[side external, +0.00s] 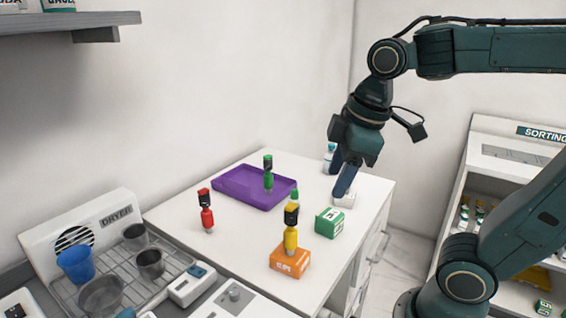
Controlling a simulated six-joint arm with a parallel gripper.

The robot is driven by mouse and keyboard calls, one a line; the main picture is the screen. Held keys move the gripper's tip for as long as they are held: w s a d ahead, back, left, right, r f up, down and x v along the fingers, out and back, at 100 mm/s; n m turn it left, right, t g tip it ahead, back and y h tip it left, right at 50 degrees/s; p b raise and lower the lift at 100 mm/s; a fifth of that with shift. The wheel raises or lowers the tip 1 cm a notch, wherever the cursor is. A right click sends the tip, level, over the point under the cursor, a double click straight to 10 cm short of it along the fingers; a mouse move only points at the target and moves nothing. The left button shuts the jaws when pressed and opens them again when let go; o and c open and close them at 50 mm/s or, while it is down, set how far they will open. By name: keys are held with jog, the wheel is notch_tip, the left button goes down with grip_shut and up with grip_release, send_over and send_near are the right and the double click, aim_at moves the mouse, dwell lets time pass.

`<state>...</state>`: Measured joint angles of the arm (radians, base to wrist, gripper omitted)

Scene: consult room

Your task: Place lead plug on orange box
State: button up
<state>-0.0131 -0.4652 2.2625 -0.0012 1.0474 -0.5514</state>
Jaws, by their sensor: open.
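The orange box (289,265) sits near the front of the white counter, with white lettering on its front. A yellow plug-like piece with a black top (290,236) stands upright, seemingly on the orange box. A similar red piece (206,215) stands on the counter to the left. A green one (268,178) stands in or just in front of the purple tray (232,200). Which of these is the lead plug I cannot tell. My gripper (341,180) is open, pointing down near a white box, away from the orange box. Nothing shows between its fingers.
A green box (328,223) and a green-capped item (294,196) stand near the orange box. A white box (344,198) and a bottle (329,158) are close to my gripper. A dryer rack with cups (150,263) is at left, sorting shelves (508,150) at right.

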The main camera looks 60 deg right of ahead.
jog(key=shift+s+d+f+m+t, duration=0.1)
jog(key=shift+s+f+m+t, duration=0.3)
jog(key=shift+s+m, duration=0.55)
jog(key=shift+s+f+m+t, duration=0.35)
jog(key=shift+s+m, duration=0.45)
jog(key=shift+m, duration=0.4)
jog(key=shift+s+d+f+m+t, duration=0.1)
jog(key=shift+s+f+m+t, duration=0.3)
jog(key=shift+s+m, duration=0.55)
